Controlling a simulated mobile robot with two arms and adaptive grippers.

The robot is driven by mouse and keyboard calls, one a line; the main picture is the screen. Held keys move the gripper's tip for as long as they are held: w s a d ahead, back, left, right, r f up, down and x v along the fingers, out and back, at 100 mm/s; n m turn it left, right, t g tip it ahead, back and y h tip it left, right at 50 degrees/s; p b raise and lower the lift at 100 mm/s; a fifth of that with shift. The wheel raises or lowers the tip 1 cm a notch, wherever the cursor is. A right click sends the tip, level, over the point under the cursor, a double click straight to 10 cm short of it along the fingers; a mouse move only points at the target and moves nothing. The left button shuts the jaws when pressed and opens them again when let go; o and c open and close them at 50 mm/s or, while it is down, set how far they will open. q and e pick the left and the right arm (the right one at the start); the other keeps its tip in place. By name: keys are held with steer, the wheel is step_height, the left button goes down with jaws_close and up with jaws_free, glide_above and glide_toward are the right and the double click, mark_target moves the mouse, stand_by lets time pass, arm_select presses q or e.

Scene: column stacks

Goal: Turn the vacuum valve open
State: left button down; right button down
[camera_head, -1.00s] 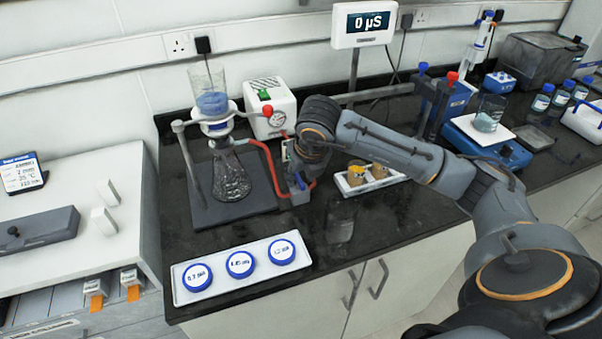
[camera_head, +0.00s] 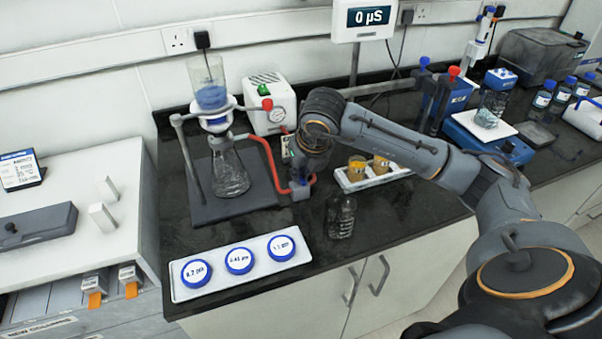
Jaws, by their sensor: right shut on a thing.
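The vacuum valve (camera_head: 300,193) is a small grey block with a blue handle, set in the red hose at the right of the filter stand. My right gripper (camera_head: 301,181) points down over it from the right and is shut on the valve's handle. The fingers and most of the handle are hidden or too small to make out, so the exact handle angle is unclear. The red hose (camera_head: 268,152) runs from the glass filter flask (camera_head: 231,178) to the valve and on towards the white pump (camera_head: 270,98) with its round gauge. My left gripper is not in view.
A white tray with blue round filter packs (camera_head: 222,287) lies in front of the stand base (camera_head: 205,212). A clear bottle (camera_head: 341,217) stands right of the valve, near the front edge.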

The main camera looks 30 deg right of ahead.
steer(key=n+b, duration=0.1)
steer(key=n+y+b, duration=0.1)
steer(key=n+b, duration=0.1)
steer(key=shift+d+f, duration=0.2)
steer(key=shift+n+y+b, duration=0.4)
steer(key=shift+n+b, duration=0.4)
steer(key=shift+n, duration=0.3)
steer(key=n, duration=0.1)
steer(key=n+y+b, duration=0.1)
steer(key=shift+w+d+r+n, duration=0.1)
steer(key=shift+d+r+n, duration=0.1)
steer(key=shift+n, duration=0.1)
steer(key=n, duration=0.2)
steer(key=n+g+y, duration=0.1)
steer(key=n, duration=0.1)
steer(key=shift+w+d+g, duration=0.1)
steer(key=shift+w+g, duration=0.05)
steer(key=shift+g, duration=0.15)
steer(key=n, duration=0.2)
steer(key=n+g+y, duration=0.1)
steer(key=n, duration=0.2)
steer(key=shift+w+g, duration=0.15)
steer(key=shift+g, duration=0.15)
steer(key=c, duration=1.4)
jaws_free()
